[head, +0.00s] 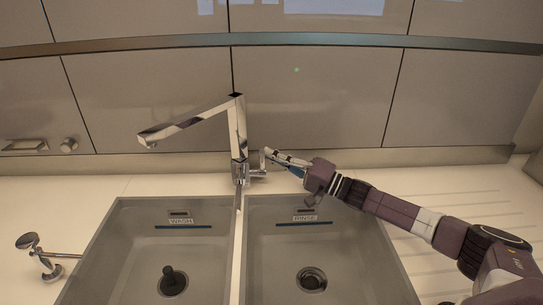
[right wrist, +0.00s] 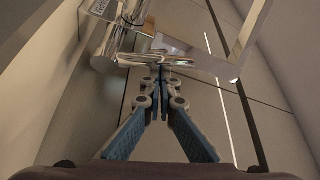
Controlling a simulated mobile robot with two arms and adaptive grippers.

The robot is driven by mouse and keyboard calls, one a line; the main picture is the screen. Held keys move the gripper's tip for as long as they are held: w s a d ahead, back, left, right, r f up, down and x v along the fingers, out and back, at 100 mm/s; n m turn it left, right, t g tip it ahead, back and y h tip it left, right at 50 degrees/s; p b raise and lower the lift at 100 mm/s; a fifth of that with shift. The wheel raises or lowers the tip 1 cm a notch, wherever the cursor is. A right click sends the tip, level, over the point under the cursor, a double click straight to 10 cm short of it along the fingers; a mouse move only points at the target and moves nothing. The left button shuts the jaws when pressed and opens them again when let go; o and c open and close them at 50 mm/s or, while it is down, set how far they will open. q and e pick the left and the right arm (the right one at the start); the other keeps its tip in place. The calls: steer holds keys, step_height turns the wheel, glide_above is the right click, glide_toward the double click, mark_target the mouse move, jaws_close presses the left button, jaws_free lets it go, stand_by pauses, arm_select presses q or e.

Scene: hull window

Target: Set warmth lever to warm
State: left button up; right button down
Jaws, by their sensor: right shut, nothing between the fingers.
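A chrome tap (head: 238,130) stands behind the divider between two sinks, its spout reaching to the left. Its short chrome lever (head: 257,173) is on the right side of the tap's base. In the right wrist view the chrome lever (right wrist: 155,61) lies across, just ahead of my fingertips. My right gripper (head: 269,154) is shut and empty, reaching in from the right beside the tap's base; its shut fingers also show in the right wrist view (right wrist: 162,75). The fingertips are at or very near the lever; I cannot tell whether they touch. My left gripper is not in view.
The left sink (head: 125,240) is labelled WASH and holds a dark plug (head: 171,281). The right sink (head: 385,255) is labelled RINSE. A small chrome fitting (head: 40,257) stands at the left. Grey panels (head: 310,110) rise close behind the tap.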

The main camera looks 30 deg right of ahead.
mark_target(262, 163)
steer(key=shift+s+f+n, duration=0.1)
steer(key=shift+f+n, duration=0.05)
steer(key=shift+n, duration=0.15)
steer(key=shift+s+a+f+n+y+p, duration=0.2)
steer(key=shift+s+a+f+p, duration=0.15)
steer(key=shift+s, duration=0.25)
steer(key=shift+s+a+f+n+y+p, duration=0.2)
steer(key=shift+s+a+p, duration=0.1)
steer(key=shift+s, duration=0.3)
steer(key=shift+s+a+f, duration=0.1)
steer(key=shift+f, duration=0.2)
steer(key=shift+r, duration=0.1)
step_height(262, 163, up, 10)
steer(key=shift+d+r, duration=0.2)
steer(key=shift+r, duration=0.05)
